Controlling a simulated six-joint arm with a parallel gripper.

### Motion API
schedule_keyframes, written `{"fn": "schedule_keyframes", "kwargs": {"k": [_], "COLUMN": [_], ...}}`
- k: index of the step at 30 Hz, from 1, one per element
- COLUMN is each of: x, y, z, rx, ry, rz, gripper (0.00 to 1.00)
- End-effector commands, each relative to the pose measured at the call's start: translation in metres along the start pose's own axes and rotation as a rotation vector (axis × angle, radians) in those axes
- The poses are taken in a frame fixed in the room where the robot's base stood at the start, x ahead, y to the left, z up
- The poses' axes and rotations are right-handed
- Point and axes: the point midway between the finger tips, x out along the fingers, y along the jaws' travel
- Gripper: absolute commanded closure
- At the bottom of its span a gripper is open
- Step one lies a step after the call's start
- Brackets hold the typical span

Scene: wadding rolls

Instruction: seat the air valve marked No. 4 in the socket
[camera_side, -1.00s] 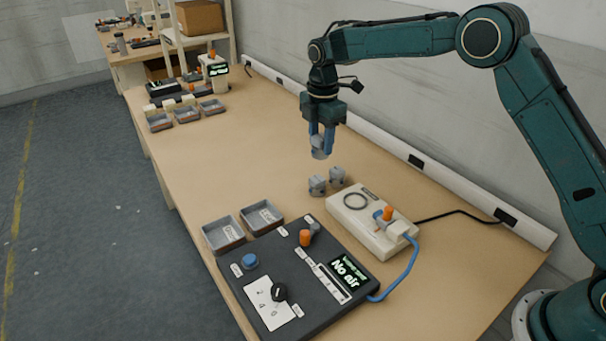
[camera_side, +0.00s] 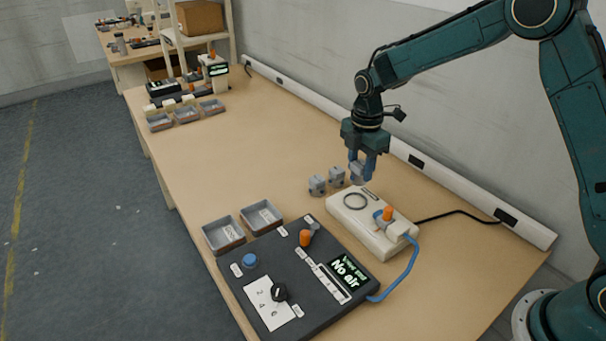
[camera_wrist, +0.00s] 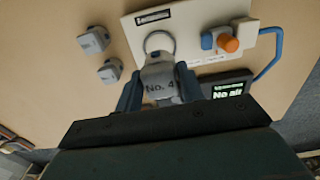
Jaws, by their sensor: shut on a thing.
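My gripper (camera_side: 362,168) is shut on a grey air valve (camera_wrist: 160,84), whose face reads "No. 4" in the wrist view. In the side view the held valve (camera_side: 358,174) hangs at the back edge of the cream socket block, above it as far as I can tell. The socket (camera_side: 355,201) shows as a dark ring on top of the cream block (camera_side: 375,230). In the wrist view the ring (camera_wrist: 159,43) lies just beyond the valve's far end, partly covered by it.
Two other grey valves (camera_side: 317,184) (camera_side: 337,176) stand beside the block. An orange knob (camera_side: 388,213) and blue hose (camera_side: 408,270) are on the block's right. A black panel (camera_side: 300,280) reads "No air". Two grey trays (camera_side: 224,235) (camera_side: 262,216) stand left.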

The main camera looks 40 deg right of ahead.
Motion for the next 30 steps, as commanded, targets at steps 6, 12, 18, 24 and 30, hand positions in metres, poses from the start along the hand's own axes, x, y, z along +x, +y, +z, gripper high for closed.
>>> {"fn": "schedule_keyframes", "kwargs": {"k": [6,12,18,24,30], "x": [0.002,0.01,0.023,0.036,0.044], "y": [0.001,0.001,0.001,0.0,0.001], "z": [0.0,0.0,0.0,0.0,0.0], "rx": [0.0,0.0,0.0,0.0,0.0], "ry": [0.0,0.0,0.0,0.0,0.0], "rz": [0.001,0.001,0.0,0.0,0.0], "gripper": [0.88,0.88,0.88,0.88,0.88]}}
